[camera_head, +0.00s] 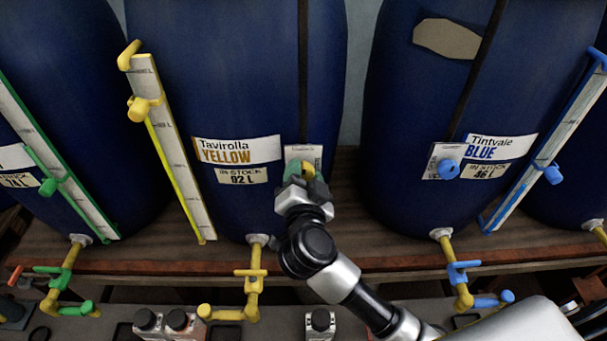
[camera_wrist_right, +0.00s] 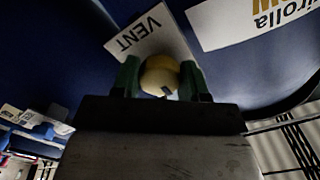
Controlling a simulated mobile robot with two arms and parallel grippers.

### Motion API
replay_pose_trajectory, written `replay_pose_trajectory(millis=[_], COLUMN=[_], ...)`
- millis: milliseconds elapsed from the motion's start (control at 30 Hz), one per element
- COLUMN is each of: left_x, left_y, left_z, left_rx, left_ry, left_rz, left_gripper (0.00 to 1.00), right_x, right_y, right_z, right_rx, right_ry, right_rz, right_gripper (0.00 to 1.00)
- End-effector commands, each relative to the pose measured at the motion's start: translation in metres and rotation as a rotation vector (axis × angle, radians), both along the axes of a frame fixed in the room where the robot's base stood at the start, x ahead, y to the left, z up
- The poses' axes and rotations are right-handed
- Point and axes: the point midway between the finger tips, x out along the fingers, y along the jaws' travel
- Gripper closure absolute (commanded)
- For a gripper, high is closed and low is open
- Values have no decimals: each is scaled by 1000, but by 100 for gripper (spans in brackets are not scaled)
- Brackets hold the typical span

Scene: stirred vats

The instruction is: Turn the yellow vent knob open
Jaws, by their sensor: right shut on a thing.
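The yellow vent knob (camera_wrist_right: 160,75) sits on the front of the blue vat labelled Tavirolla Yellow (camera_head: 240,100), beside a white plate reading VENT (camera_wrist_right: 147,35). My right gripper (camera_wrist_right: 160,80) is at the knob, with one green finger on each side of it, shut on it. In the head view my right gripper (camera_head: 308,173) covers most of the knob, and only a bit of yellow shows. A small dark mark shows on the knob's face in the wrist view. My left gripper is not in view.
The Tintvale Blue vat (camera_head: 410,130) stands to the right with its own blue knob (camera_head: 448,169). A yellow sight gauge (camera_head: 175,150) stands left of my gripper. Yellow tap pipes (camera_head: 253,285) stick out below, over the wooden shelf edge (camera_head: 150,265).

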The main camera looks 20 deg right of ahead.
Motion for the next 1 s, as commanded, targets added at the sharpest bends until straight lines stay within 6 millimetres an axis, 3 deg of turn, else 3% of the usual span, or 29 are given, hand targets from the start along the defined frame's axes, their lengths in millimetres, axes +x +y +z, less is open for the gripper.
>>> replay_pose_trajectory(millis=[367,1000], left_x=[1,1], left_y=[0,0], left_z=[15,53], left_rx=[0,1], left_ry=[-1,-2], left_rz=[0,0], left_gripper=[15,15], right_x=[0,0], right_y=[0,1], right_z=[2,1], right_rx=[119,680], right_ry=[-30,-189], right_rz=[0,-2], right_gripper=[80,80])
